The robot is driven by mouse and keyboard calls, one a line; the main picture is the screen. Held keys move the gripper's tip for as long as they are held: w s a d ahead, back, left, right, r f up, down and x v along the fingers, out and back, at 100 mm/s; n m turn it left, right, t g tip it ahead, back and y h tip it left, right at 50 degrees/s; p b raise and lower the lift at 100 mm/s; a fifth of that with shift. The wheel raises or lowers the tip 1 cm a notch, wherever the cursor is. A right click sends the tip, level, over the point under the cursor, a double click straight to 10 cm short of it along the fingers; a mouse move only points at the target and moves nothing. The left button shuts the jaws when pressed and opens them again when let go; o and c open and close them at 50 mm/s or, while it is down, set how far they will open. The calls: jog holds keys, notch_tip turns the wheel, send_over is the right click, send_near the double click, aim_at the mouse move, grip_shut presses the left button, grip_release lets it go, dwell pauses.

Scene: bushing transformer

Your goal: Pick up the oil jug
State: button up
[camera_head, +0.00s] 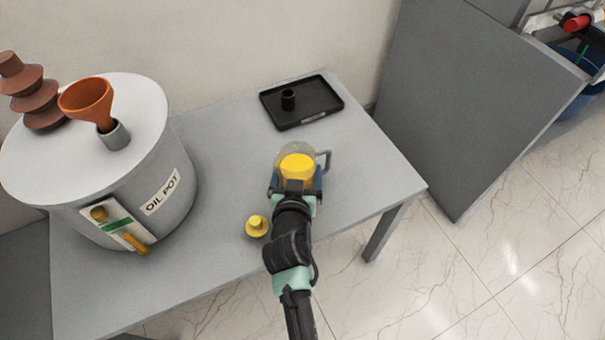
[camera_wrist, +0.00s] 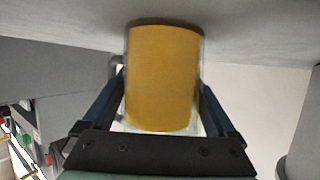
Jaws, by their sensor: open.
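The oil jug (camera_head: 297,165) is a clear vessel holding yellow oil, with a handle on its right side in the head view. It stands on the grey table near the front edge. In the wrist view the jug (camera_wrist: 162,80) fills the middle of the picture. My gripper (camera_head: 296,184) is open, with one finger on each side of the jug. In the wrist view my gripper (camera_wrist: 160,100) shows both blue fingers beside the jug's walls. I cannot tell whether the fingers touch it. My gripper hides part of the jug's lower side in the head view.
A grey oil pot (camera_head: 165,212) with an orange funnel (camera_head: 86,98) and a brown bushing (camera_head: 38,100) stands at left. A small yellow-topped piece (camera_head: 257,226) lies left of my wrist. A black tray (camera_head: 323,102) with a black cup (camera_head: 288,100) sits behind. The table's right end (camera_head: 385,183) is clear.

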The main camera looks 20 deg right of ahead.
jog(key=c, duration=1.4)
jog(key=shift+r, duration=0.15)
grip_shut()
